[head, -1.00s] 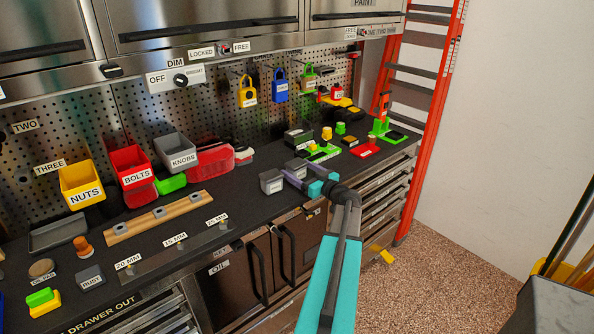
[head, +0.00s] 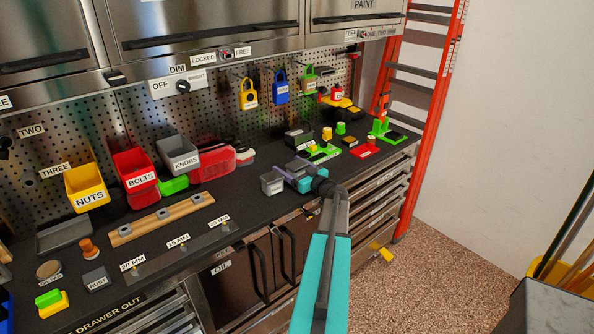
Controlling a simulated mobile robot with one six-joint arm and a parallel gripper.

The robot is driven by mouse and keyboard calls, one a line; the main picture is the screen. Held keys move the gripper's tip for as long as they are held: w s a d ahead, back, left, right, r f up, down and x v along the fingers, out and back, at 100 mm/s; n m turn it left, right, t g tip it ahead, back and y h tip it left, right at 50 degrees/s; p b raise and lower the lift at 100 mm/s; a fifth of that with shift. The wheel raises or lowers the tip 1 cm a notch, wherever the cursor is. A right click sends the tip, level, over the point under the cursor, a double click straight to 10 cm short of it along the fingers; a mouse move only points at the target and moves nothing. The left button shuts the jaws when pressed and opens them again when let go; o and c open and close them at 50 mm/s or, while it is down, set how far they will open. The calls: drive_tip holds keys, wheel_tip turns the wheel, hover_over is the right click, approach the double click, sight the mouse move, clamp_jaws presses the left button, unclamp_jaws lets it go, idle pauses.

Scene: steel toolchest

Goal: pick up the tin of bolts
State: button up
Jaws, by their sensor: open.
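A small grey tin (head: 271,185) with a white label stands near the bench's front edge, left of my gripper, in the head view. Its label is too small to read, so I cannot tell whether it is the tin of bolts. A red bin (head: 137,167) marked BOLTS stands at the back left, between the yellow NUTS bin and the grey KNOBS bin. My gripper (head: 286,171) is open, low over the bench, its fingers pointing left towards the grey tin. The fingertips are close to the tin; I cannot tell whether they touch it. My wrist hides some of the bench.
A wooden rail (head: 162,218) and a yellow NUTS bin (head: 88,186) are on the left. A red case (head: 215,163) stands behind the grey tin. Green and yellow items (head: 322,153) lie right of my gripper. An orange ladder (head: 440,100) stands beyond the bench.

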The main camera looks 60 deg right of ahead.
idle(0.5)
drive_tip(key=c, duration=1.3)
drive_tip(key=shift+c, duration=0.3)
drive_tip(key=shift+r+b, duration=0.25)
drive_tip(key=shift+b, duration=0.05)
drive_tip(key=shift+r+b, duration=0.4)
drive_tip(key=shift+r, duration=0.1)
drive_tip(key=b+v, duration=0.6)
drive_tip(key=v, duration=1.2)
drive_tip(key=shift+b, duration=0.3)
drive_tip(key=shift+r, duration=0.2)
